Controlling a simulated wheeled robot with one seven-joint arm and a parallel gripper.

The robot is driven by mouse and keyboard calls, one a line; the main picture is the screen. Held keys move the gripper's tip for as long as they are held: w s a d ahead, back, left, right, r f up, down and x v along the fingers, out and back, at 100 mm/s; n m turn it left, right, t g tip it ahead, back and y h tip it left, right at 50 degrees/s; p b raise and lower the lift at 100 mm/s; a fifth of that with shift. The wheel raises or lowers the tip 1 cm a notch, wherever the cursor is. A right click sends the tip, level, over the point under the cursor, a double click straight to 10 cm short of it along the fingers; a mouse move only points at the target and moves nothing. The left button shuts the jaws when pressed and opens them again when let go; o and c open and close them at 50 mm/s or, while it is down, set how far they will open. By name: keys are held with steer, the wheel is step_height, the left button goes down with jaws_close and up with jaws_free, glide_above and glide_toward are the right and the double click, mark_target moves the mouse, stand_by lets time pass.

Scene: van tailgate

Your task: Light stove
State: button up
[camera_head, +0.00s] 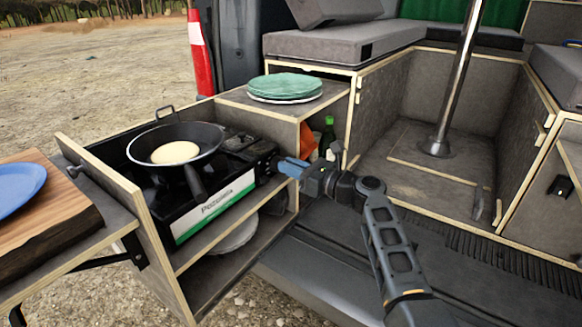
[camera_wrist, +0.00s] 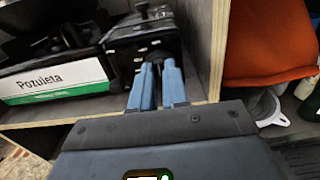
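The camping stove (camera_head: 212,195) is a black portable burner with a white and green front strip. It sits on a shelf of the pull-out kitchen unit, and its label also shows in the wrist view (camera_wrist: 57,82). A dark round knob (camera_wrist: 154,57) is on the stove's right-end control panel. My gripper (camera_head: 283,167) reaches this end from the right. In the wrist view its two blue fingertips (camera_wrist: 158,68) point at the knob with a narrow gap between them. I cannot tell whether they touch the knob. No flame is visible.
A black frying pan (camera_head: 198,139) with a pale round pancake (camera_head: 175,152) stands on the stove. Green plates (camera_head: 285,85) are stacked on the unit's top. A wooden upright (camera_wrist: 218,45) stands right of my fingers, with an orange item (camera_wrist: 268,50) and bottle (camera_head: 328,135) beyond.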

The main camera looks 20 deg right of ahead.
jaws_close()
steer(key=shift+n, duration=0.4)
steer(key=shift+s+a+f+n+b, duration=0.1)
steer(key=shift+f+n+b, duration=0.15)
steer(key=shift+n+b, duration=3.25)
steer(key=shift+s+a+f+n+b, duration=0.1)
steer(key=shift+f+n+b, duration=0.15)
steer(key=shift+n+b, duration=3.25)
steer(key=shift+a+f+n+b, duration=0.1)
steer(key=shift+f+n+b, duration=0.15)
steer(key=shift+n+b, duration=3.25)
steer(key=n+p, duration=0.2)
steer(key=shift+n, duration=0.3)
steer(key=o, duration=0.6)
jaws_free()
steer(key=shift+r, duration=0.15)
steer(key=shift+c, duration=0.2)
